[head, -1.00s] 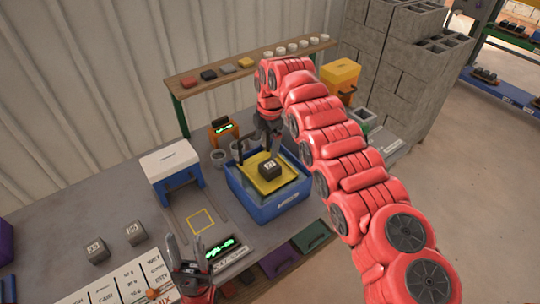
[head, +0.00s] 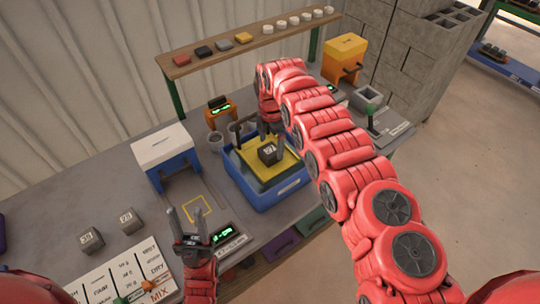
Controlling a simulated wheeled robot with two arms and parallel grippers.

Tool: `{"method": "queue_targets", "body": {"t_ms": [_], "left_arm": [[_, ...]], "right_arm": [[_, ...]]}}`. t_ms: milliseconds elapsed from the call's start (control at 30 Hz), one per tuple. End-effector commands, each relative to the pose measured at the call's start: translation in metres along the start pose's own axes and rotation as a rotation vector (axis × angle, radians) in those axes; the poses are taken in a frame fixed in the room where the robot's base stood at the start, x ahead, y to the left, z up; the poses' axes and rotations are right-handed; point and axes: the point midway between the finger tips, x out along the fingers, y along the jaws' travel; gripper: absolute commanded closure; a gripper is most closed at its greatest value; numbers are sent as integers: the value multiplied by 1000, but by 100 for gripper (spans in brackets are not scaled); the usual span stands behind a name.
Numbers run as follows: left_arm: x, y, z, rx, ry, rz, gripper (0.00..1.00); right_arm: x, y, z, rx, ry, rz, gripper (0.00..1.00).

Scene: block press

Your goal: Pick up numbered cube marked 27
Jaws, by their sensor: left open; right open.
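My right gripper (head: 273,138) is open and points down just behind the cube; one finger shows close to the cube's right side. I cannot tell whether it touches. My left gripper (head: 187,220) is open and empty, pointing up over the front of the bench, left of the bin. Two other numbered cubes, one (head: 90,239) and another (head: 131,221), stand at the left of the bench, away from both grippers.
A white-topped blue stand (head: 164,150) is left of the bin. A shelf (head: 262,47) runs along the back. A yellow box (head: 344,55) stands at back right. A white label board (head: 125,276) lies front left.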

Motion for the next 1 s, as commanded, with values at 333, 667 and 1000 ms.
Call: {"method": "queue_targets", "body": {"t_ms": [333,667,1000], "left_arm": [[-50,2,8,0,0,0,53],[-52,2,9,0,0,0,53],[-52,3,9,0,0,0,53]], "right_arm": [[40,6,-1,0,-1,1,0],[49,6,0,0,-1,3,0],[49,6,0,1,-1,3,50]]}}
